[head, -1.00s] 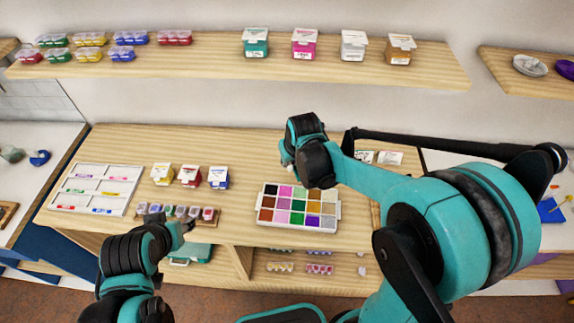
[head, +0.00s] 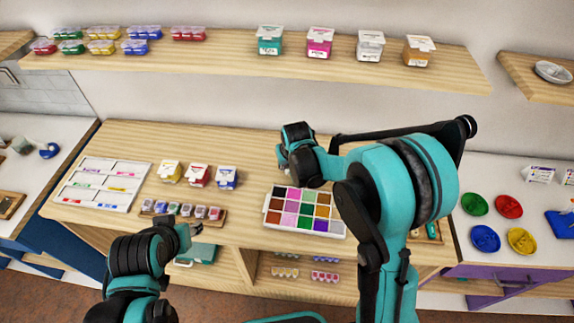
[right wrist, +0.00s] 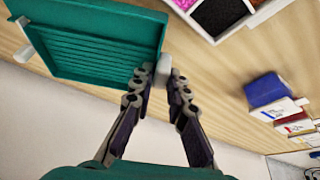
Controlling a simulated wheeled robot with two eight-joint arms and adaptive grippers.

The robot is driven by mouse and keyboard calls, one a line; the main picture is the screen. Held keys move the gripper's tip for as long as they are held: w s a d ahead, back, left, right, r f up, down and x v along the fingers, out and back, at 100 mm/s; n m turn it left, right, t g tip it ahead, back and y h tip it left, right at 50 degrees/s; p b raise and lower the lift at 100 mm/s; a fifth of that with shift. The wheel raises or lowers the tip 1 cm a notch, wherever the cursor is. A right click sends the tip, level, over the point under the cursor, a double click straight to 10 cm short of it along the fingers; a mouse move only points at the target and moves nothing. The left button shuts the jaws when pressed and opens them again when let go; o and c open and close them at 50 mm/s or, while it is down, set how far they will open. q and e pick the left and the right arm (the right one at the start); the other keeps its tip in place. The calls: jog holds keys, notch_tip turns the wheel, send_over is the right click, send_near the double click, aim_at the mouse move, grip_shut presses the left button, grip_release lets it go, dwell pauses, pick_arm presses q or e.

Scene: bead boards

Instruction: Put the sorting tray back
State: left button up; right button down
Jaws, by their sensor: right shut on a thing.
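The sorting tray (right wrist: 95,45) appears to be the teal, ribbed, shallow tray with raised edges and white end tabs in the right wrist view. My right gripper (right wrist: 163,76) is shut on its near white tab, and the tray extends to the left, over the wooden table. In the head view my right gripper (head: 298,167) is just behind the bead box, and the held tray is hidden there by my arm. My left gripper (head: 190,234) is low at the table's front edge, apart from things; its fingers are too small to read.
A bead box (head: 300,233) with coloured compartments lies below my right gripper. Yellow, red and blue pots (head: 198,176), a small rack (head: 182,219) and a white board (head: 107,177) stand left. A shelf (head: 200,65) spans above. Coloured dishes (head: 485,238) lie on the right counter.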

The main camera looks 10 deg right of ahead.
jog(key=shift+f, duration=0.1)
jog(key=shift+f+b, duration=0.55)
jog(key=shift+b, duration=0.05)
jog(key=c, duration=1.5)
grip_release()
jog(key=shift+r, duration=0.1)
jog(key=shift+r+p, duration=0.3)
jog(key=shift+p, duration=0.05)
jog(key=p+v, duration=0.3)
jog(key=v, duration=0.8)
jog(key=s+d+r+t, duration=0.1)
jog(key=s+d+r, duration=0.1)
jog(key=s, duration=0.5)
jog(key=s+d+r+m, duration=0.1)
jog(key=s+d+r, duration=0.1)
jog(key=s, duration=0.4)
jog(key=s+d+r+t, duration=0.1)
jog(key=s+d+r, duration=0.1)
jog(key=s, duration=0.5)
jog(key=shift+s+d+r+t+p, duration=0.1)
jog(key=shift+s+d+t+p, duration=0.25)
jog(key=shift+d, duration=0.1)
